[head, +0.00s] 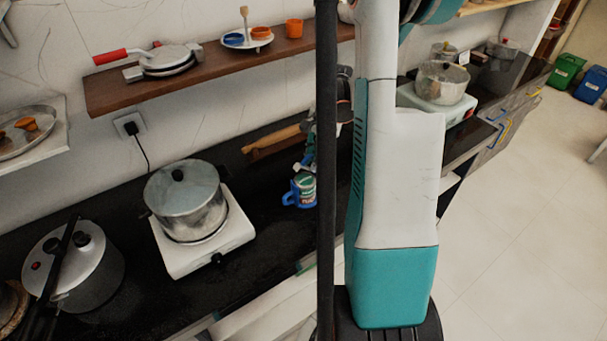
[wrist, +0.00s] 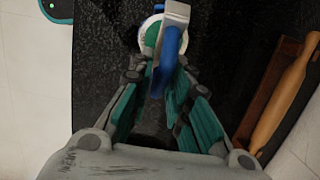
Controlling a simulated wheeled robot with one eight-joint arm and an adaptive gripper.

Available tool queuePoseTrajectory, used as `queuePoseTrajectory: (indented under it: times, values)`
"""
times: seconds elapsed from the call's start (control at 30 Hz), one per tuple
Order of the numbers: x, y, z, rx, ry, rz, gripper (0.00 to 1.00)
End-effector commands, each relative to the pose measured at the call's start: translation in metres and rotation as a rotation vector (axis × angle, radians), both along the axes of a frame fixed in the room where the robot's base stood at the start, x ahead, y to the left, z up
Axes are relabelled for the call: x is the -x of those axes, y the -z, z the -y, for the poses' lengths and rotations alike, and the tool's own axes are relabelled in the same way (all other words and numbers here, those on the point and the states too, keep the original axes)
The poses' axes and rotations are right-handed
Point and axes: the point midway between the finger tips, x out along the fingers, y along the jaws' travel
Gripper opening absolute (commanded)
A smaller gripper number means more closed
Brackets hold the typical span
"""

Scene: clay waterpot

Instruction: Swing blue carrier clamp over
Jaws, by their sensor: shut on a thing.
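The blue carrier clamp (head: 291,196) sits around a white and green can-like vessel (head: 307,187) on the black counter, just left of the dark pole in the head view. In the wrist view, the blue clamp (wrist: 169,58) runs as a curved bar between my fingers, and a grey plate-like part (wrist: 177,10) joins its far end. The round white-rimmed vessel (wrist: 148,38) shows beyond it. My gripper (wrist: 160,78) is shut on the blue bar, with green pads on both sides. In the head view my gripper (head: 306,165) is above the clamp, partly hidden by the pole.
A lidded pot (head: 184,205) on a white hot plate (head: 205,257) stands left of the clamp. A wooden rolling pin (head: 277,137) lies behind, near the wall; it also shows in the wrist view (wrist: 285,105). A wooden shelf (head: 215,73) hangs above. Black counter between pot and clamp is clear.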

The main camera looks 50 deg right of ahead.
Motion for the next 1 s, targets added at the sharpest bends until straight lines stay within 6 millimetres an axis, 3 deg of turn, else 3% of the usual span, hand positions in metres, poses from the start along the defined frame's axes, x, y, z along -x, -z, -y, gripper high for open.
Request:
queuePoseTrajectory:
  times: [0.23,0.57,1.0]
  values:
    - [0.002,0.002,0.010,-0.131,0.004,0.031,0.09]
    - [0.002,0.000,0.010,-0.153,0.001,0.036,0.09]
    - [0.004,0.001,0.019,-0.306,0.001,0.072,0.09]
